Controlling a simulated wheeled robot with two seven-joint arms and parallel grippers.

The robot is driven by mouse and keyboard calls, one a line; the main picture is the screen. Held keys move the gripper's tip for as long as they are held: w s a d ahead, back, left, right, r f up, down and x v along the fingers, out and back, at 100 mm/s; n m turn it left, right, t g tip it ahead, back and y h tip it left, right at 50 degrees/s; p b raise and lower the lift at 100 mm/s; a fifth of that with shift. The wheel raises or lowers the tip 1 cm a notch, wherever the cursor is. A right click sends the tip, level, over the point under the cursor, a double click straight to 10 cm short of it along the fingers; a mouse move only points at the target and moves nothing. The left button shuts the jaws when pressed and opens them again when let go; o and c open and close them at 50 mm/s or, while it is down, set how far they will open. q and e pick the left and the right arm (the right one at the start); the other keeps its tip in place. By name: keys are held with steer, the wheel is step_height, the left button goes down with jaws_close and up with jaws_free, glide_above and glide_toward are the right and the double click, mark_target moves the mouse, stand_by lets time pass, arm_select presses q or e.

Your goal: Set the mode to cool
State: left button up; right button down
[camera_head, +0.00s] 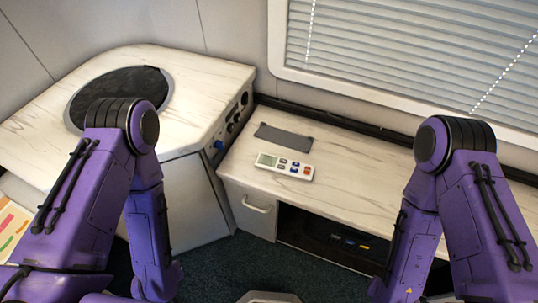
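A white remote control (284,166) with a small greenish display at its left end lies flat on the marble-patterned counter (335,185). It has several blue buttons and an orange-red one towards its right end. The display and button labels are too small to read. My two purple arms come in from the left and right and bend downward. Their lower ends leave the bottom of the view, and neither gripper's fingertips show. Nothing touches the remote.
A dark grey flat plate (283,137) lies behind the remote. A raised marble unit (190,85) with a round dark inset stands at the left. A drawer (253,206) and a dark open shelf (330,240) are under the counter. Window blinds (410,55) are behind. The counter right of the remote is clear.

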arm_select(q)
jaws_close()
stand_by(1.9)
